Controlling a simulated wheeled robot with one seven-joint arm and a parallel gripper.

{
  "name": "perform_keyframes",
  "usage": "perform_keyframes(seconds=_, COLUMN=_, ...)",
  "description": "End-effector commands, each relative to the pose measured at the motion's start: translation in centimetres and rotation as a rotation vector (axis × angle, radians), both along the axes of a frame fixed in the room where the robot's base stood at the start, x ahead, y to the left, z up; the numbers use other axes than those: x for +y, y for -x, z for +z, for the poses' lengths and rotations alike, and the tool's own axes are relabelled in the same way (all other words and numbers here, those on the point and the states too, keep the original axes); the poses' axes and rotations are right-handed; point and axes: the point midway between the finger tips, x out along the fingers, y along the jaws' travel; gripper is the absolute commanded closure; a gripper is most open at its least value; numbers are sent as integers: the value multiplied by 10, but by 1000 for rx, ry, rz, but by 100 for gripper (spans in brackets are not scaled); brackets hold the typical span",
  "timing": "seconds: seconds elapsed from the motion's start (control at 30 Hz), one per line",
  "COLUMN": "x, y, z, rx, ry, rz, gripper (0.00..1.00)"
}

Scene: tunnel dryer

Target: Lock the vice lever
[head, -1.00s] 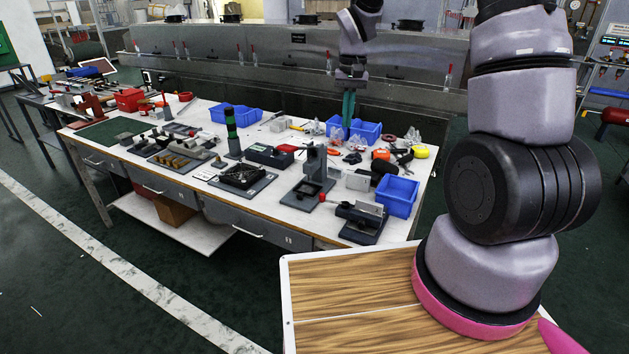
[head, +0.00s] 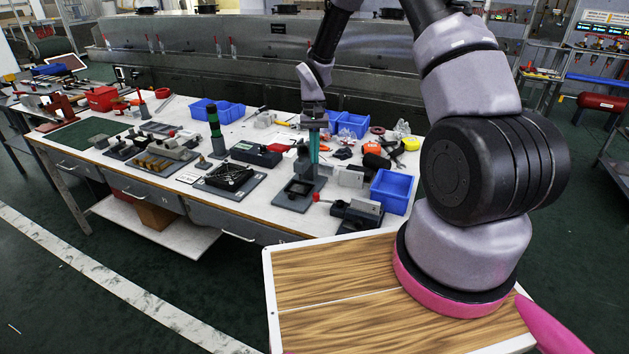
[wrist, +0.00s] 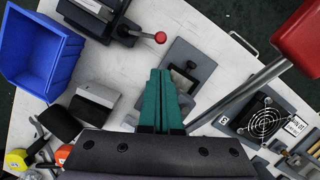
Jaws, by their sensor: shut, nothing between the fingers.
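The vice (head: 358,214) is a dark block with a light grey top near the front right edge of the table. Its lever ends in a red ball (head: 316,197) and points left. In the wrist view the vice (wrist: 103,12) is at the top, with the red ball (wrist: 160,37) on a short rod to its right. My gripper (head: 314,160) has teal fingers, shut and empty, pointing down. It appears above the table behind the lever. In the wrist view its fingertips (wrist: 160,72) lie below the ball in the picture, apart from it.
A grey press stand (head: 297,194) is close to the left of the lever. A blue bin (head: 393,190) stands right of the vice, with a black-and-grey item (wrist: 95,103) near it. A fan plate (head: 230,180) lies farther left. A red-ended post (wrist: 303,38) rises in the wrist view.

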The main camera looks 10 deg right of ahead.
Motion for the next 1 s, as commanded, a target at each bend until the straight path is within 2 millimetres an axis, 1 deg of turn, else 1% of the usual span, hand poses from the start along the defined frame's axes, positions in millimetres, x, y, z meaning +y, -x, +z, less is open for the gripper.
perform_keyframes(seconds=0.17, x=1, y=6, z=-20, rx=5, ry=0, rz=0, gripper=100)
perform_keyframes(seconds=0.4, x=3, y=17, z=-62, rx=4, ry=0, rz=1, gripper=100)
perform_keyframes(seconds=0.5, x=3, y=20, z=-77, rx=3, ry=-1, rz=1, gripper=100)
perform_keyframes(seconds=0.6, x=4, y=23, z=-88, rx=2, ry=0, rz=0, gripper=100)
perform_keyframes(seconds=0.73, x=4, y=24, z=-94, rx=1, ry=0, rz=-1, gripper=100)
perform_keyframes(seconds=1.0, x=4, y=24, z=-96, rx=0, ry=0, rz=0, gripper=100)
